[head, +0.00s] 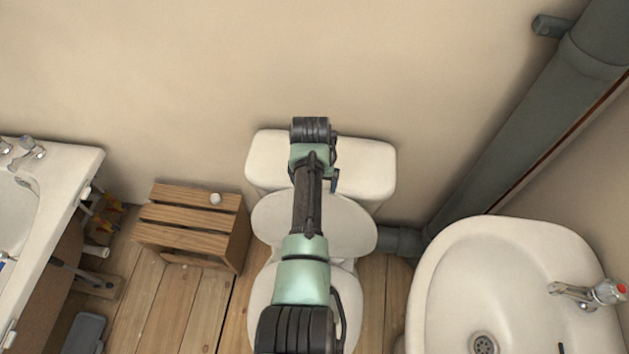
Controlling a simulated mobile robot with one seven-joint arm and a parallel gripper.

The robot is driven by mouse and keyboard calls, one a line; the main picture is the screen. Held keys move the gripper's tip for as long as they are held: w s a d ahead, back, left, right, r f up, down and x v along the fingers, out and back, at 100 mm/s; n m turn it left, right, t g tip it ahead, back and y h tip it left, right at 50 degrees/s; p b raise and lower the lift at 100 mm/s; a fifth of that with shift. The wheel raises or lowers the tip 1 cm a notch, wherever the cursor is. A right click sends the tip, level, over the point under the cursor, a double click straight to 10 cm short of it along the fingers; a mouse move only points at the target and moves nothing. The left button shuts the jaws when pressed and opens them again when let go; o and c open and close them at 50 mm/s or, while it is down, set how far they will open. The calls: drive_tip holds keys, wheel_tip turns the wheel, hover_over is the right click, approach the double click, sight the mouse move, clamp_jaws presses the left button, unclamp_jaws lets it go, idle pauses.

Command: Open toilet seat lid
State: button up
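The white toilet stands against the back wall in the middle of the head view, its cistern (360,165) behind and its bowl and seat (262,305) in front. The rounded toilet lid (350,225) shows as a separate oval between them and appears raised, tilted up toward the cistern. My green and black arm lies over the middle of the toilet and hides much of the lid, seat and bowl. The arm's far end is above the cistern. I cannot make out my gripper's fingers, nor whether they touch the lid.
A wooden slatted crate (195,215) with a small white round object (215,198) on it stands left of the toilet. A white washbasin (440,270) is close on the right. A bathtub (85,165) is at far left. A large grey pipe (520,135) runs along the right corner.

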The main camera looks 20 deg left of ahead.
drive_tip(key=shift+o, duration=0.2)
wheel_tip(320, 180, up, 13)
drive_tip(key=s, duration=0.2)
drive_tip(key=shift+s+d+f+p, duration=0.15)
drive_tip(key=shift+d+p, duration=0.15)
drive_tip(key=shift+p, duration=0.05)
idle(0.4)
